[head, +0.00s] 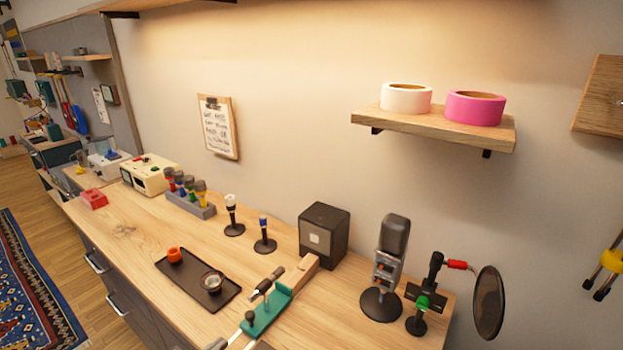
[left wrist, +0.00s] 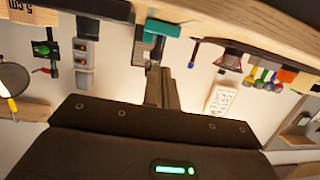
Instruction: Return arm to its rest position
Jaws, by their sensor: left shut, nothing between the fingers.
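My left gripper (left wrist: 156,68) shows in the left wrist view, its dark fingers shut and empty, reaching up from the dark gripper body with a green light. That view is upside down. Beyond the fingertips is a teal fixture (left wrist: 160,32) at the bench edge; I cannot tell how near it is. In the head view the same teal fixture (head: 272,308) stands on the bench at the lower middle, with a dark-ended bar across it. I cannot make out the left gripper clearly in the head view. My right gripper is not in view.
The wooden bench (head: 140,232) carries a dark tray (head: 190,288), a black box (head: 324,233), a microphone (head: 392,255) and a pop filter (head: 488,303). A wall shelf (head: 435,128) holds two tape rolls. Floor is open at the left, beside a patterned rug (head: 35,300).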

